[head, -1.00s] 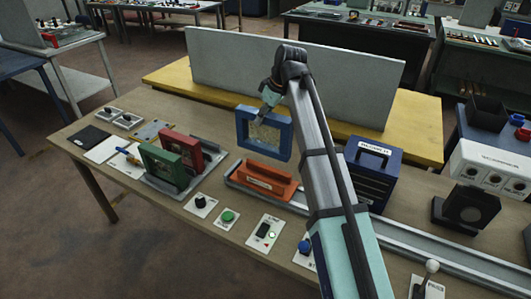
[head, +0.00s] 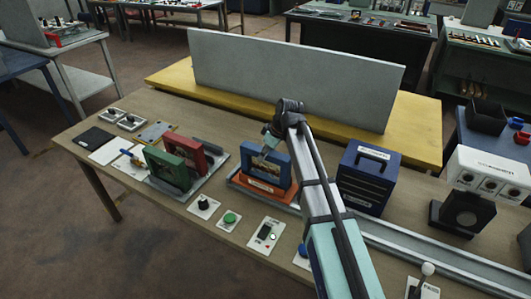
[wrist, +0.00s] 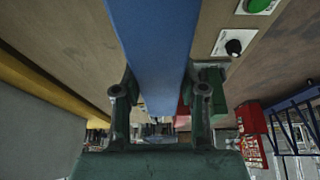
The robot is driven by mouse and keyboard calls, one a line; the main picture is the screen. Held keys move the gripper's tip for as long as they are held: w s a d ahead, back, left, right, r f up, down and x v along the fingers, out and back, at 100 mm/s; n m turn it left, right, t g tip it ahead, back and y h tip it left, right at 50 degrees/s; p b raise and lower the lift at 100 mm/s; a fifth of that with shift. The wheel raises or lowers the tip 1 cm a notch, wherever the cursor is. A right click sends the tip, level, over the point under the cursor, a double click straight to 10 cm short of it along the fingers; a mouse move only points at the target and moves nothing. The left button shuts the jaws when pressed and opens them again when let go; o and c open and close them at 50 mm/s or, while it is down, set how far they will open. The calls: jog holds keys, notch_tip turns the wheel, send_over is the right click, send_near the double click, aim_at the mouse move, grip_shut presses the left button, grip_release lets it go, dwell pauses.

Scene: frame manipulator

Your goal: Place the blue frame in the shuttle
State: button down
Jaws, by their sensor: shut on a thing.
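The blue frame (head: 279,170) stands upright in the orange shuttle (head: 262,188), or just above its slot; I cannot tell from the head view whether it is fully seated. The shuttle sits at the left end of the metal rail. My gripper (head: 269,150) is at the top edge of the frame, shut on it. In the wrist view the frame's blue bar (wrist: 152,50) runs between the two fingers of my gripper (wrist: 160,95). The lower part of the frame is hidden by the shuttle, and my arm stands just right of it.
A green frame (head: 170,170) and a red frame (head: 187,150) stand in a metal rack to the left. A blue box (head: 366,180) stands to the right. A black knob (head: 204,204), green button (head: 229,218) and switch panel (head: 265,234) lie in front.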

jog(key=shift+f, duration=0.45)
jog(key=c, duration=0.7)
grip_release()
jog(key=shift+o, duration=0.2)
jog(key=b+v, duration=0.3)
jog(key=v, duration=0.9)
jog(key=shift+s, duration=0.1)
